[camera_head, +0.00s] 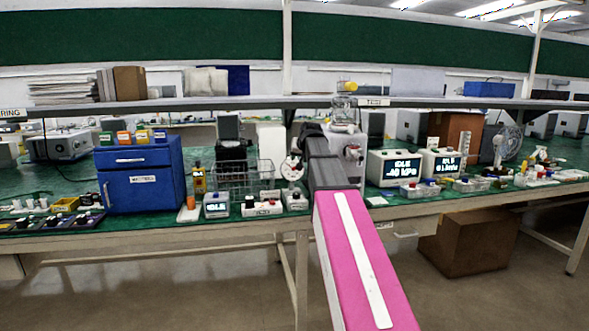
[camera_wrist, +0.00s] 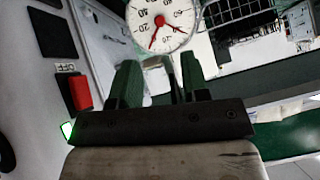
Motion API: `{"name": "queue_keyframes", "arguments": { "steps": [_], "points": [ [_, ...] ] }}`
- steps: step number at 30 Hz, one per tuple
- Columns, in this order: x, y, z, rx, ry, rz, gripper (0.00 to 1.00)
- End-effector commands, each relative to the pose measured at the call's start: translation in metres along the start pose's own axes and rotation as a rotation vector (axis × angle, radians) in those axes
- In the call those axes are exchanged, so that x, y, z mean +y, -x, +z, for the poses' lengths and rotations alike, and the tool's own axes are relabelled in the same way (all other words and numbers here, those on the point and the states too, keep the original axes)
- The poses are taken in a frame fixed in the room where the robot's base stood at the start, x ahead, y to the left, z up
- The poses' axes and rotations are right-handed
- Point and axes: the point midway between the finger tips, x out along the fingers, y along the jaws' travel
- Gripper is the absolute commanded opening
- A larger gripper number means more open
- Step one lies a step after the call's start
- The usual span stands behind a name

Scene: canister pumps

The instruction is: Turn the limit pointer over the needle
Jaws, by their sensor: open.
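A round white gauge (camera_head: 292,168) stands upright on the bench, just left of my arm in the head view. In the wrist view the gauge dial (camera_wrist: 143,18) is at the top, cut off by the frame edge. Two red hands show on it: a thicker one (camera_wrist: 155,39) points down and slightly left, and a thinner one (camera_wrist: 174,26) points right and slightly down. I cannot tell for sure which is the limit pointer. The hands are apart. My gripper (camera_wrist: 158,76) is open and empty, its green fingers short of the dial, apparently not touching it.
A wire basket (camera_head: 236,180) and blue drawer cabinet (camera_head: 140,180) stand left of the gauge. Two white display boxes (camera_head: 390,168) (camera_head: 440,164) stand right of my arm. A shelf (camera_head: 240,103) runs above.

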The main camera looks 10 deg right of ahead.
Motion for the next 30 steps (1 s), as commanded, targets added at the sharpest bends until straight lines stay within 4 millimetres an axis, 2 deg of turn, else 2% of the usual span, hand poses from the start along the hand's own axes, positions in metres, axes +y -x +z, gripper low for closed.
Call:
{"name": "queue_keyframes", "arguments": {
  "steps": [9, 15, 21, 29, 30],
  "points": [
    [0.0, -0.058, -0.001, -0.002, 0.001, 0.0, 0.42],
    [0.0, -0.083, 0.0, -0.001, 0.001, 0.0, 0.42],
    [0.0, -0.092, 0.0, 0.001, 0.001, 0.0, 0.42],
    [0.0, -0.092, 0.001, 0.001, 0.001, 0.0, 0.42],
    [0.0, -0.092, 0.001, 0.001, 0.001, 0.0, 0.29]
  ]
}}
